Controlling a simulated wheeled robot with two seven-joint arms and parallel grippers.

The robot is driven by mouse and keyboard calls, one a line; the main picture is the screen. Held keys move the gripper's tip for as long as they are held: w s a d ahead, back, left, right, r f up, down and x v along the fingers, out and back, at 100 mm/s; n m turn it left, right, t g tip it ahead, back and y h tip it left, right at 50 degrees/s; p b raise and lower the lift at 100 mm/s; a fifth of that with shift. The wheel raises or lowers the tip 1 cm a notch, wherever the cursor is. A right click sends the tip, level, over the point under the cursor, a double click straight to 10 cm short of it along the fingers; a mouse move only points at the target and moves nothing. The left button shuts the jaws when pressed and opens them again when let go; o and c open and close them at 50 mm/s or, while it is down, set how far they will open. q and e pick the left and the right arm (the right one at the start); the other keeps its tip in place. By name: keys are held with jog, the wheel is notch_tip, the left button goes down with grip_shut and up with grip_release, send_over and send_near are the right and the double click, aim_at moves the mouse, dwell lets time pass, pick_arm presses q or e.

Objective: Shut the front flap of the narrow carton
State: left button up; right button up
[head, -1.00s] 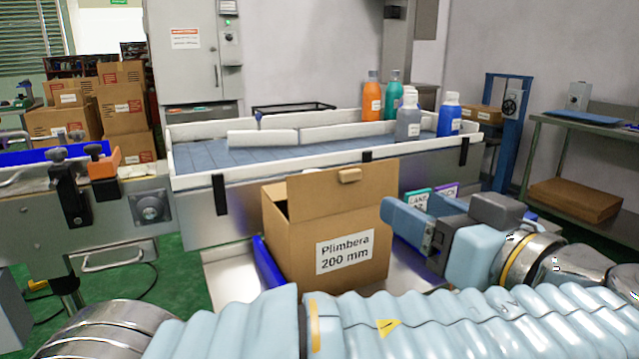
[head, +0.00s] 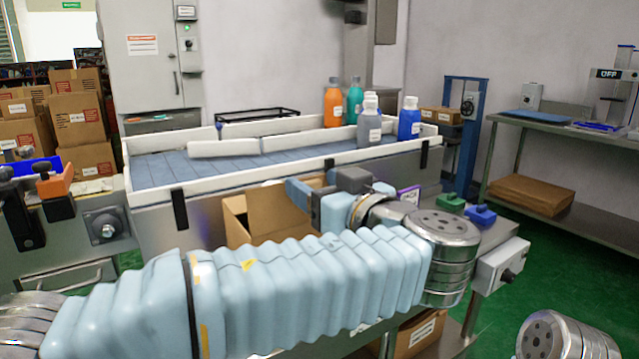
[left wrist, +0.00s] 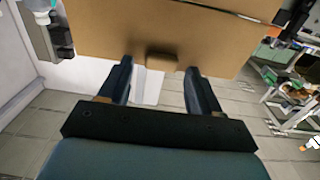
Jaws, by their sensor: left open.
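The narrow carton (head: 235,228) stands behind my left arm in the head view. My sleeve hides its label and most of its front. Its front flap (head: 270,212) stands raised, partly covered by my left gripper (head: 300,190), which points left. In the left wrist view the cardboard panel (left wrist: 130,30) fills the top, with a small tab (left wrist: 162,62) at its lower edge. The tab appears between the two spread fingers of my left gripper (left wrist: 160,72). The fingers are open; I cannot tell whether they touch the card. My right gripper is not in view.
A white-railed conveyor (head: 160,180) runs behind the carton, with several bottles (head: 369,125) at its right end. Green (head: 450,202) and blue (head: 480,214) items sit right of my arm. A steel bench (head: 540,135) stands farther right.

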aim_at(308, 178)
pick_arm(q)
jog(key=shift+c, duration=0.2)
grip_shut()
jog(key=shift+w+a, duration=0.1)
jog(key=shift+w+a+r+g+h+p, duration=0.2)
jog(key=shift+w+g+h, duration=0.1)
jog(key=shift+g, duration=0.25)
jog(key=shift+w+a+r+g+h+p, duration=0.2)
jog(key=shift+w+g+h, duration=0.1)
jog(key=shift+g, duration=0.25)
jog(key=shift+w+a+g+h+p, duration=0.5)
jog(key=shift+w+g+h+p, duration=0.2)
jog(key=shift+g+h+p, duration=0.3)
jog(key=shift+w+a+f+g, duration=0.2)
jog(key=shift+w+a+g, duration=0.1)
jog(key=shift+w, duration=0.1)
jog(key=shift+a, duration=0.1)
